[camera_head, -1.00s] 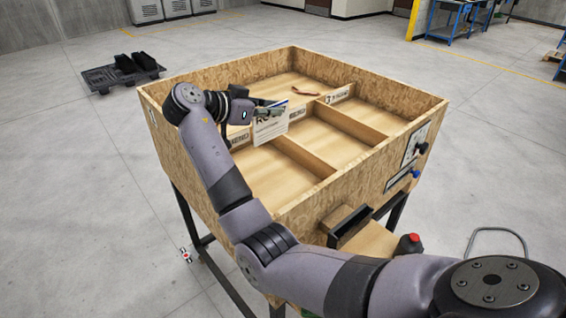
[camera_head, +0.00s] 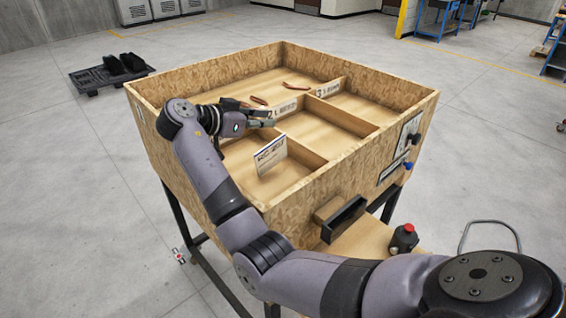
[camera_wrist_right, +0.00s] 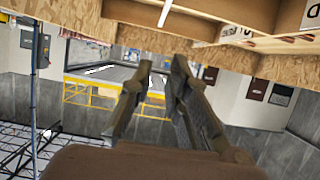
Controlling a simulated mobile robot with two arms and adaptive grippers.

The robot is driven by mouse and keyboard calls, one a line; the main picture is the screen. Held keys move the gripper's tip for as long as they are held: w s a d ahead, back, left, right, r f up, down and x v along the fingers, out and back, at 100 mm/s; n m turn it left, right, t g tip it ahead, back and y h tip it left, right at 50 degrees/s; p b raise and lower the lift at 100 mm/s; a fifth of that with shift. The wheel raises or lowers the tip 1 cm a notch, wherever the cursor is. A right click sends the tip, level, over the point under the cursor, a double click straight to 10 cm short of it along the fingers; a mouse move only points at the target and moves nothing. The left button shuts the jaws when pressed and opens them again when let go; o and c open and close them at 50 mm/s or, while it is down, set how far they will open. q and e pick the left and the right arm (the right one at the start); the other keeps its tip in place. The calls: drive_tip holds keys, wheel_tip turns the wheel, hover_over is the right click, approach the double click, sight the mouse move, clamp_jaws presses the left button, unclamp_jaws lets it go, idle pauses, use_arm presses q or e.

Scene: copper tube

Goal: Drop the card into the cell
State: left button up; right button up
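The white card (camera_head: 271,155) with dark print is in the head view, over the front-left cell of the wooden box (camera_head: 340,180). It stands nearly upright and slightly tilted, below and apart from my right gripper; whether its lower edge touches the cell floor I cannot tell. My right gripper (camera_head: 270,117) is above the box's left part, by the divider. The right wrist view shows its two fingers (camera_wrist_right: 155,85) spread with a gap and no card between them. My left gripper is not in view.
Copper-coloured tube pieces (camera_head: 297,86) lie in the large rear compartment. Labelled dividers (camera_head: 328,88) separate the cells. High walls surround the box.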

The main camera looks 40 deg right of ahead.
drive_tip(key=shift+o, duration=1)
drive_tip(key=v, duration=1.2)
drive_tip(key=shift+a+f, duration=0.1)
